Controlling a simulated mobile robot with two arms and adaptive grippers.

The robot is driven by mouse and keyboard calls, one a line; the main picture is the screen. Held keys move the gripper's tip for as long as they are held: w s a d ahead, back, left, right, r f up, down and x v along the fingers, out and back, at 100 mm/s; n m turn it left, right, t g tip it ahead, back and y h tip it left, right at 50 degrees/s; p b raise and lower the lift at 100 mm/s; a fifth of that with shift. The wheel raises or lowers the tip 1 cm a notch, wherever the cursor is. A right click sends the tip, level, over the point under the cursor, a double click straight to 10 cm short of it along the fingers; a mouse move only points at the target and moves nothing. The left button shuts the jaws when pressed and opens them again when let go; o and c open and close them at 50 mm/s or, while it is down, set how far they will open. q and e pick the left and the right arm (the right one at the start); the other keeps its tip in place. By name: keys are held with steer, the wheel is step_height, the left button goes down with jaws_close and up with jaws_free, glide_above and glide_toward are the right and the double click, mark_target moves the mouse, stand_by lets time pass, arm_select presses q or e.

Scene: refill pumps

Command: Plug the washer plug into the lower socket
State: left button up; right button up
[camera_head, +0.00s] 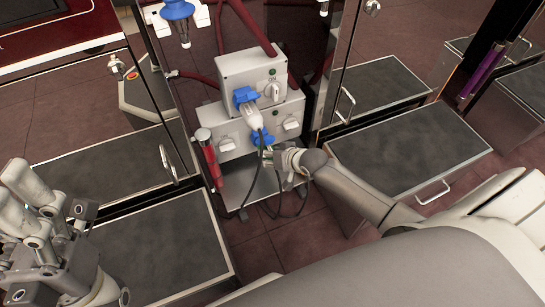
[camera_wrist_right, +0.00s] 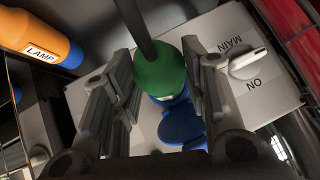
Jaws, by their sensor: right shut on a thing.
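My right gripper (camera_head: 279,157) is at the front of the lower grey socket box (camera_head: 214,126). In the right wrist view its two fingers (camera_wrist_right: 155,95) are shut on a green plug (camera_wrist_right: 160,72) with a black cable. The plug's front end meets or overlaps the blue socket (camera_wrist_right: 172,98), whose blue lid (camera_wrist_right: 182,126) hangs open. I cannot tell how deep the plug sits. In the head view the fingers partly hide this blue socket (camera_head: 262,138). My left gripper (camera_head: 40,215) is at the lower left, away from the boxes; its opening is unclear.
The upper grey box (camera_head: 235,72) has a pale plug (camera_head: 253,118) in its blue socket and a knob. An orange plug marked LAMP (camera_wrist_right: 35,38) is at the wrist view's left.

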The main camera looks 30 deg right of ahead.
steer(key=shift+w+r, duration=0.1)
steer(key=shift+w, duration=0.2)
steer(key=o, duration=1.4)
steer(key=v, duration=1.2)
